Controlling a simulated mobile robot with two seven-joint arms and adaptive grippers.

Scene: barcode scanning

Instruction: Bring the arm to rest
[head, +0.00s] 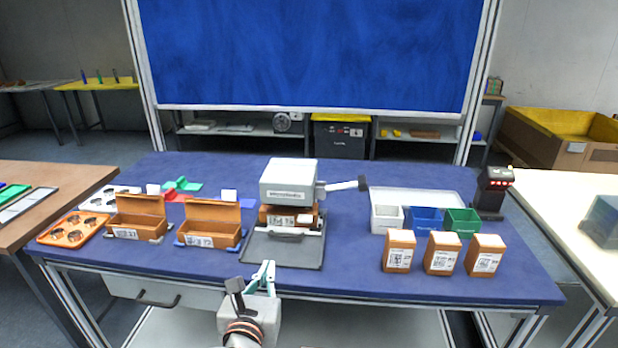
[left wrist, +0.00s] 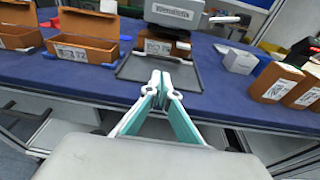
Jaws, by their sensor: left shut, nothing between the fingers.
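My left gripper (head: 262,279) is in front of the blue table's near edge, at the lower middle of the head view. Its teal and white fingers are shut and hold nothing. In the left wrist view its fingertips (left wrist: 161,80) meet, pointing toward the black tray (left wrist: 160,72). That tray (head: 268,252) lies on the blue table (head: 340,275) in front of a grey box-shaped machine (head: 288,180). A brown labelled box (head: 284,218) sits under the machine's head. My right gripper does not show in either view.
Two open brown boxes (head: 140,220) (head: 212,226) stand left of the machine, with an orange tray (head: 75,229) farther left. Three brown labelled boxes (head: 442,253) stand at the front right. White, blue and green bins (head: 424,221) are behind them. A black device (head: 490,192) stands at the right end.

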